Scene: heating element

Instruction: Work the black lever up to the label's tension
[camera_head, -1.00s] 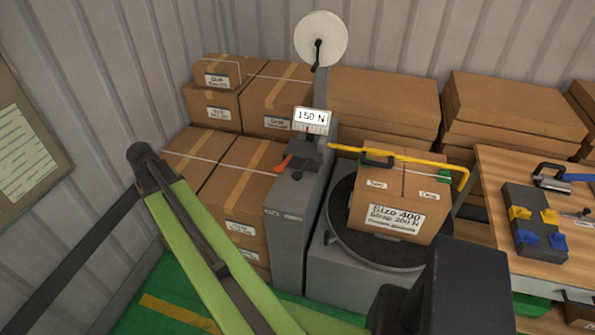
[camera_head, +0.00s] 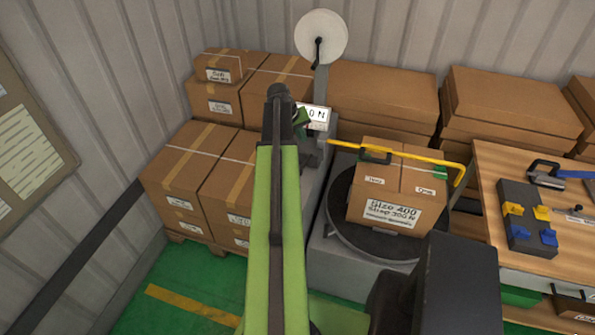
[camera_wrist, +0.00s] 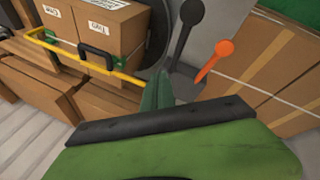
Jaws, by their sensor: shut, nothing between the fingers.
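The strapping machine's black lever (camera_wrist: 186,32), with a round knob, shows in the wrist view beside an orange lever (camera_wrist: 216,60). My arm hides both levers in the head view. My gripper (camera_wrist: 157,88) is shut and empty, just left of and below the black lever in the wrist view; I cannot tell whether it touches it. In the head view my gripper (camera_head: 302,120) is in front of the tension display (camera_head: 318,115), of which only "0 N" shows. The label (camera_head: 392,214) on the box reads "Size 400, Strap 300 N".
The box (camera_head: 418,182) stands on a round black turntable (camera_head: 345,225) under a yellow bar (camera_head: 430,158). Stacked cartons (camera_head: 185,170) fill the left and back. A wooden bench (camera_head: 490,165) with tools is at the right. Green floor (camera_head: 205,275) is clear in front.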

